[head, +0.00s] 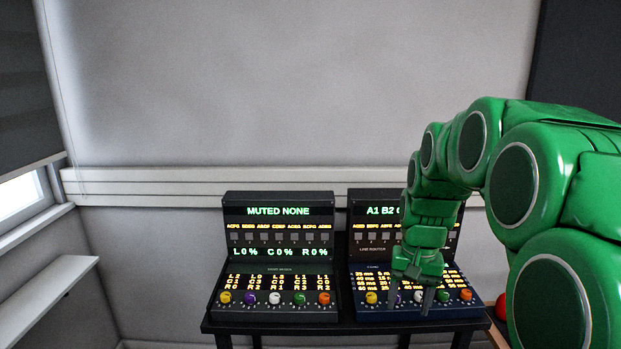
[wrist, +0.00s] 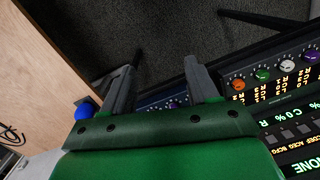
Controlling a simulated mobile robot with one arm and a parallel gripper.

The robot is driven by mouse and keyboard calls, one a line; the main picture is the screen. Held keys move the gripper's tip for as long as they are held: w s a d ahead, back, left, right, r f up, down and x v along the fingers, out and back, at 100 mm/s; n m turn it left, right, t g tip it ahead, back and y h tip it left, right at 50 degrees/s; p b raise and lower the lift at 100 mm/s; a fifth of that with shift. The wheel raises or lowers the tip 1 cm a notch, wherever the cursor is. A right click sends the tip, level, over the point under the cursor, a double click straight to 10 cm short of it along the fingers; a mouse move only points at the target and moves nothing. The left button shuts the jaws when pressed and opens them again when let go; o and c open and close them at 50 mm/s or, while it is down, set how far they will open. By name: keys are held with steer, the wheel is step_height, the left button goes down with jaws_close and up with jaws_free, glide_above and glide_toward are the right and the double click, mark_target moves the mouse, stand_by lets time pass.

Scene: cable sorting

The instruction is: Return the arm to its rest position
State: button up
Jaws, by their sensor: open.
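My green arm (head: 519,178) reaches in from the right in the head view and bends down over the right console (head: 361,302). My gripper (head: 412,292) points down in front of that console's lower panel, among its coloured knobs. It also shows in the wrist view (wrist: 160,78), with its two dark fingers apart and nothing seen held between them. A strip of the right console's blue panel and a purple knob show between and behind the fingers. I cannot tell whether a fingertip touches the panel. The arm hides part of the console's display.
The left console (head: 278,212) reads "MUTED NONE" and stands beside the right one on a dark table (head: 345,328). In the wrist view a wooden surface (wrist: 40,60) lies at left, with a blue round object (wrist: 84,108) and dark cables (wrist: 12,135). A red object (head: 502,306) sits right.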

steer(key=s+a+f+n, duration=0.1)
steer(key=s+a, duration=0.1)
steer(key=s, duration=1.3)
steer(key=s+a+n+g, duration=0.1)
steer(key=s+a+n, duration=0.1)
steer(key=s, duration=1.2)
steer(key=shift+s+a+f+h, duration=0.3)
steer(key=shift+s+a+f, duration=0.05)
steer(key=shift+a+f, duration=0.05)
